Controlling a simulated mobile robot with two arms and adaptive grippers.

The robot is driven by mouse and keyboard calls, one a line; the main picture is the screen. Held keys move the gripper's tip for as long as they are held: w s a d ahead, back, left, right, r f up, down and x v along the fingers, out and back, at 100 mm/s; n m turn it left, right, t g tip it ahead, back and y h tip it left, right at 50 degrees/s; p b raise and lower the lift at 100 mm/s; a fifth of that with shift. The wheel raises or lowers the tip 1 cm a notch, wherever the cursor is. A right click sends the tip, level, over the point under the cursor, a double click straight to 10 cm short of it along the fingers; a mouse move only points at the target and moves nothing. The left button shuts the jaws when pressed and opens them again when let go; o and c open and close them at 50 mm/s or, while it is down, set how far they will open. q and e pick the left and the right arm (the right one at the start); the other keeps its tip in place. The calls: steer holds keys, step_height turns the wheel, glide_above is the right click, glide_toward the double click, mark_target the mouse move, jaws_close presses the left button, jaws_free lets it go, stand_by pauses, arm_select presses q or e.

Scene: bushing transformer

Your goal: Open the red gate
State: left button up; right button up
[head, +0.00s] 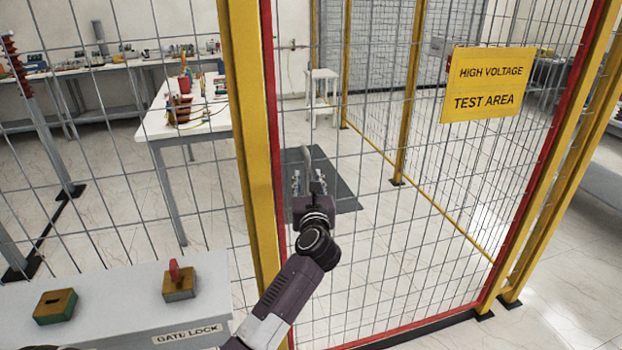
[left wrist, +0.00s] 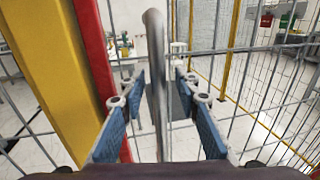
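The red gate (head: 271,130) is a wire-mesh panel in a red frame, its left upright close beside a yellow post (head: 246,130). The red upright also shows in the left wrist view (left wrist: 95,50). A grey vertical handle (left wrist: 156,70) with a bent top stands on the gate near this upright. My left gripper (head: 309,180) is at the handle. In the left wrist view its blue-padded fingers (left wrist: 160,115) are spread on either side of the handle, with gaps visible, so it is open. My right gripper is not in view.
A grey box (head: 130,300) labelled GATE LOCK carries a red key (head: 175,270) in a yellow block and a slotted block (head: 55,306). A yellow sign (head: 487,84) hangs on the gate. Beyond the mesh are a white table (head: 155,125), a stool (head: 320,75) and a dark mat (head: 345,190).

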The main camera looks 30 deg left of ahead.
arm_select(q)
jaws_close()
steer(key=shift+d, duration=0.1)
stand_by(0.4)
